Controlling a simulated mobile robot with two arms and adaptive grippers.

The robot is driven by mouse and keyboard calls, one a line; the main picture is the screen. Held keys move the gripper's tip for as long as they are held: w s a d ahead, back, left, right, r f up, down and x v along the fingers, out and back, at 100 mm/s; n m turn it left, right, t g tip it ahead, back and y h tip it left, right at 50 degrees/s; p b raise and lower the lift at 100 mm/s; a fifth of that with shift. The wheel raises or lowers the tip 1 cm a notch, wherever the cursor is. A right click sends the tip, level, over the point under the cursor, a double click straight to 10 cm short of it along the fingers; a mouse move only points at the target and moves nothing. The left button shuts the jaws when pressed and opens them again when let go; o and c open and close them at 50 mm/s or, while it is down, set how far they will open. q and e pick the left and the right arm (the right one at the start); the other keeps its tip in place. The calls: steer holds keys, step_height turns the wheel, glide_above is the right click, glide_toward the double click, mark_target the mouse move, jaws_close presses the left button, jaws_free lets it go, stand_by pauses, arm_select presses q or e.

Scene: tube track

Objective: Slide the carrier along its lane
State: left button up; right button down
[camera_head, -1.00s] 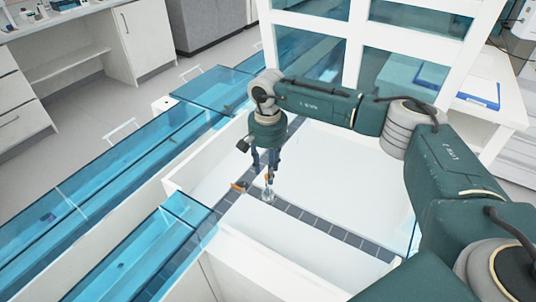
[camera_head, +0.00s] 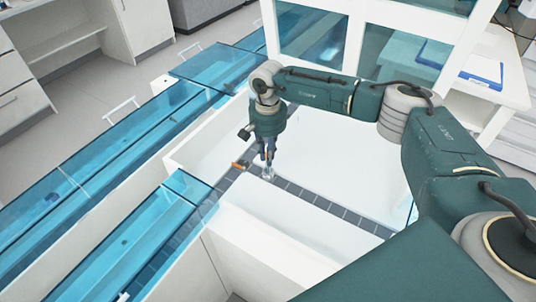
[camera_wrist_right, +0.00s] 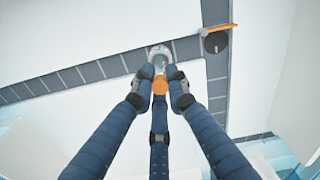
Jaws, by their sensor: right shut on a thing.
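The carrier is a small clear-and-white puck (camera_head: 268,175) on the dark tiled lane (camera_head: 330,207), near the lane's junction. In the right wrist view, the carrier (camera_wrist_right: 158,51) shows at the fingertips and holds a tube with an orange cap (camera_wrist_right: 160,86). My right gripper (camera_head: 267,157) points down, with its fingers closed around the tube; the wrist view shows them (camera_wrist_right: 160,80) on both sides of it. The fingers partly hide the tube. My left gripper is not in view.
An orange gate arm (camera_head: 239,165) lies at the junction, beside a dark disc (camera_wrist_right: 215,42) in the wrist view. White panels (camera_head: 285,215) flank the lane. Blue transparent covers (camera_head: 125,240) lie over the tracks at left. A white-framed window (camera_head: 355,40) stands behind.

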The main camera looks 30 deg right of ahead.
steer(key=shift+s+d, duration=0.1)
steer(key=s+d+p, duration=0.2)
steer(key=s+d, duration=0.3)
steer(key=s, duration=0.4)
steer(key=s+d+p, duration=0.2)
steer(key=s+d, duration=0.3)
steer(key=s, duration=0.4)
steer(key=shift+d, duration=0.25)
stand_by(3.3)
steer(key=c, duration=1.6)
jaws_free()
steer(key=shift+c, duration=0.2)
